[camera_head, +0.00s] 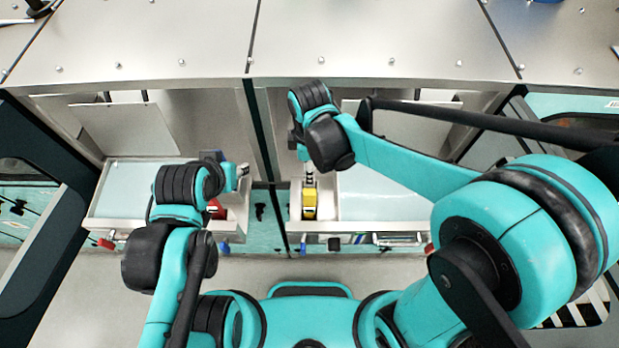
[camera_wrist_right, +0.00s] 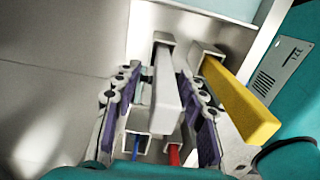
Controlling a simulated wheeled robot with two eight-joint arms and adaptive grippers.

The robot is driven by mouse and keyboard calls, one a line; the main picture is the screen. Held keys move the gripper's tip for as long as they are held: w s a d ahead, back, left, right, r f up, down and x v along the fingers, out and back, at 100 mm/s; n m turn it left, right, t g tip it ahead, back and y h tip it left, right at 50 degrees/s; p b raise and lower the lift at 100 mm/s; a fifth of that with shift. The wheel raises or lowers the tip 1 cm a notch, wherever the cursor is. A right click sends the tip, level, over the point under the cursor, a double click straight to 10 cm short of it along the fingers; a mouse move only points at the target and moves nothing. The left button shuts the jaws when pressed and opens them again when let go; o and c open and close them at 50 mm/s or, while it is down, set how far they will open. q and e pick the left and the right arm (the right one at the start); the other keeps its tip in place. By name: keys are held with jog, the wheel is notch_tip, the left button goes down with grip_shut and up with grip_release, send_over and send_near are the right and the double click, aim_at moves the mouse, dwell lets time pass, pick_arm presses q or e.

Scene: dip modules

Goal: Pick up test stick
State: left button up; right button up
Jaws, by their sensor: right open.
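In the right wrist view, a pale grey bar-shaped stick (camera_wrist_right: 166,95) stands in a square holder, between the two purple-padded fingers of my right gripper (camera_wrist_right: 163,125). The gripper is open around it. A yellow stick (camera_wrist_right: 240,105) stands in another holder just right of the fingers. I cannot tell which is the test stick. In the head view, my right gripper (camera_head: 309,172) is above the narrow compartment holding the yellow piece (camera_head: 309,204); the grey stick is not distinct there. My left gripper (camera_head: 241,171) is over the left tray, too small to tell open or shut.
Blue (camera_wrist_right: 136,146) and red (camera_wrist_right: 174,153) thin pieces stand in square holders near the fingers. A red object (camera_head: 215,208) lies beside my left arm. A teal panel (camera_wrist_right: 290,60) stands right of the yellow stick. Open pale tray surfaces lie left (camera_head: 130,187) and right (camera_head: 385,195).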

jog(key=shift+s, duration=0.2)
grip_shut()
jog(key=shift+r, duration=0.1)
